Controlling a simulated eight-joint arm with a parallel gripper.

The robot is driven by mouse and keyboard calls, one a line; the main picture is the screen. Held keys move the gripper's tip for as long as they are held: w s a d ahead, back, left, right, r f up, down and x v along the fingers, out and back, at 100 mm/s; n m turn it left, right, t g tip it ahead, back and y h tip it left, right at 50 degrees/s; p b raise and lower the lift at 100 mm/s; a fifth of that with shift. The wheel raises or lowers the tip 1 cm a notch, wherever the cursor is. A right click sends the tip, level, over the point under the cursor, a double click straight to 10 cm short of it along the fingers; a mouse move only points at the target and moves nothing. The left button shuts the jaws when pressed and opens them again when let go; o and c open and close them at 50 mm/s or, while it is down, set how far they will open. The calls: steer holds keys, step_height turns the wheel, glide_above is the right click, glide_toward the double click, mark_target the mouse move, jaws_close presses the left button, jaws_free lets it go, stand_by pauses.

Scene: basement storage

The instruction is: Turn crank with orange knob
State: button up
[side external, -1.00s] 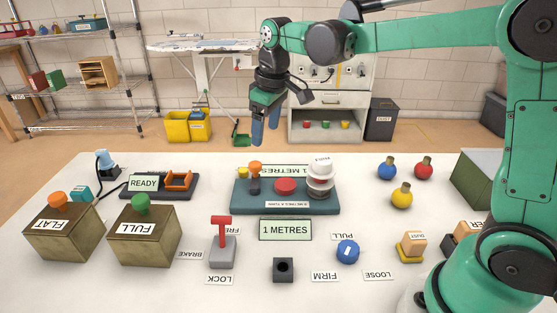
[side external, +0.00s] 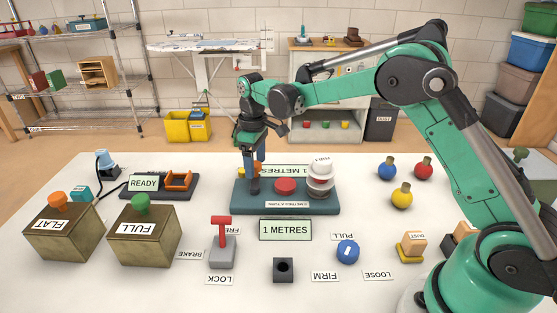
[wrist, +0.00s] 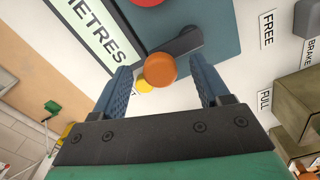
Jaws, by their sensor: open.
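The orange knob (wrist: 160,70) sits on the end of a dark grey crank arm (wrist: 184,43) in the wrist view. The crank is on the left part of a teal base (side external: 300,209) on the table. My gripper (wrist: 160,64) is open, pointing down, with one blue finger on each side of the knob. Gaps show between the knob and both fingers.
The same base carries a red button (side external: 285,186) and a white stacked knob (side external: 321,180). A small yellow part (wrist: 145,86) sits beside the crank. A red-handled lever (side external: 222,237) and a green-topped FULL box (side external: 142,240) stand nearby. A "1 METRES" display (side external: 285,230) is in front.

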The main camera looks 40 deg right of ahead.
steer(key=shift+c, duration=0.2)
jaws_close()
steer(key=m, duration=0.3)
steer(key=s+m, duration=0.1)
steer(key=shift+s+d+m, duration=0.1)
steer(key=shift+d+m, duration=0.2)
steer(key=shift+d, duration=0.1)
steer(key=shift+s+d+m, duration=0.1)
steer(key=shift+s+m, duration=0.2)
steer(key=shift+m, duration=0.75)
steer(key=shift+s+m, duration=0.3)
steer(key=shift+m, duration=0.75)
steer(key=shift+o, duration=0.2)
jaws_free()
